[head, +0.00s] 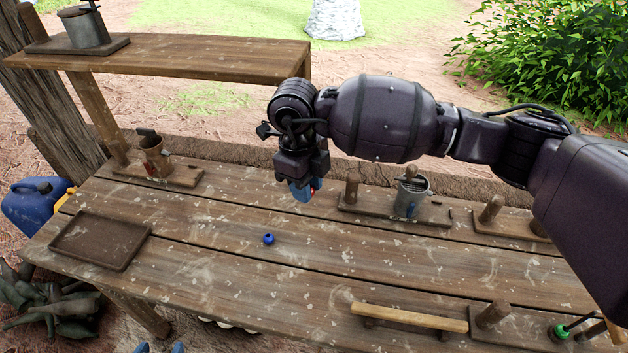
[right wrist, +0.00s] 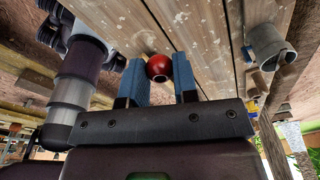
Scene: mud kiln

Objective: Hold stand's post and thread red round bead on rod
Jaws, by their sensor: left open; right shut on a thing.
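My right gripper (head: 303,191) is above the back middle of the workbench, fingers pointing down. It is shut on the red round bead, a little of which shows between the fingers in the head view (head: 315,184). In the right wrist view the red bead (right wrist: 158,68) sits between the blue fingertips, its dark hole facing the camera. My left gripper (head: 160,348) shows only as two parted blue fingertips at the bottom edge, empty. At the lower right are a thick wooden post (head: 493,314) and a dark rod (head: 582,323) with a green bead (head: 562,331) at its end.
A blue bead (head: 268,239) lies alone mid-bench. A brown tray (head: 101,240) is at the left. Boards with posts and a metal cup (head: 411,197) line the back. A wooden bar (head: 408,317) lies at the front. A raised shelf (head: 170,57) stands at back left.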

